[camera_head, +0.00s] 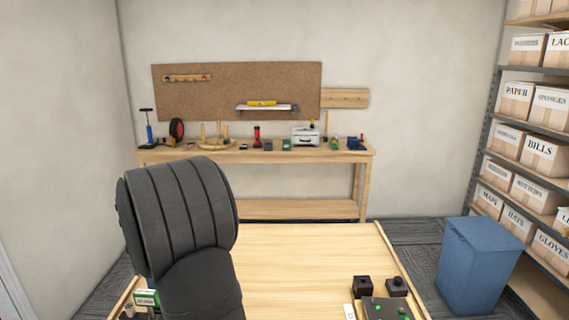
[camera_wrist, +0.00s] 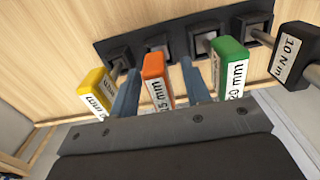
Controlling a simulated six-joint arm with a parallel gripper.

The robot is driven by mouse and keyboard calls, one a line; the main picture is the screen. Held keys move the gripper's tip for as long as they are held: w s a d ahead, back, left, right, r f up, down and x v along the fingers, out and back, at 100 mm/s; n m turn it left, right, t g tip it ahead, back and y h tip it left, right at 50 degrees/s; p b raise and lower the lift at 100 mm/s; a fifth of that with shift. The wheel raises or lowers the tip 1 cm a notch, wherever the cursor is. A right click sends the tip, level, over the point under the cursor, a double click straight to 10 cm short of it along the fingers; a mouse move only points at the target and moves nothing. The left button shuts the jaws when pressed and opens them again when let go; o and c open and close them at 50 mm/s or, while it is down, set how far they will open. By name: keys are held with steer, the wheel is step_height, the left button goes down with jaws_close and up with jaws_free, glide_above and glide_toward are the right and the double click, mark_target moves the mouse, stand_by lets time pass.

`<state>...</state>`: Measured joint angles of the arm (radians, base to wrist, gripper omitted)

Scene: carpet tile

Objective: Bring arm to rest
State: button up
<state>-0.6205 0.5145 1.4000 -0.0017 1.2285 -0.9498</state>
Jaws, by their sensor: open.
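My gripper (camera_wrist: 160,67) shows in the wrist view, with its two blue fingers apart. The jaws are open, with one finger on each side of an orange-handled tool (camera_wrist: 157,82); I cannot tell whether they touch it. The tool's label reads "5 mm" in part. It stands in a black rack (camera_wrist: 182,42) with square sockets. In the head view my dark padded arm reaches over the wooden table (camera_head: 300,255), and the gripper itself is hidden.
A yellow tool (camera_wrist: 97,94), a green "20 mm" tool (camera_wrist: 230,68) and a black "10 N m" tool (camera_wrist: 297,55) flank the gripper closely. A green box (camera_head: 146,297) and a green-topped device (camera_head: 388,309) are on the table. A blue bin (camera_head: 480,265) stands right.

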step_height(320, 180, up, 6)
steer(key=shift+f, duration=0.25)
steer(key=shift+w+d+r, duration=0.2)
steer(key=shift+w+d, duration=0.1)
steer(key=shift+d, duration=0.15)
steer(key=w+d+m, duration=0.3)
steer(key=d, duration=0.6)
steer(key=w+d+r+m, duration=0.1)
steer(key=w+d+m, duration=0.2)
steer(key=d, duration=0.7)
steer(key=w+d+m, duration=0.3)
steer(key=d+m, duration=0.2)
steer(key=d, duration=0.4)
steer(key=shift+w+d+r, duration=0.15)
steer(key=shift+w, duration=0.05)
steer(key=shift+o, duration=0.5)
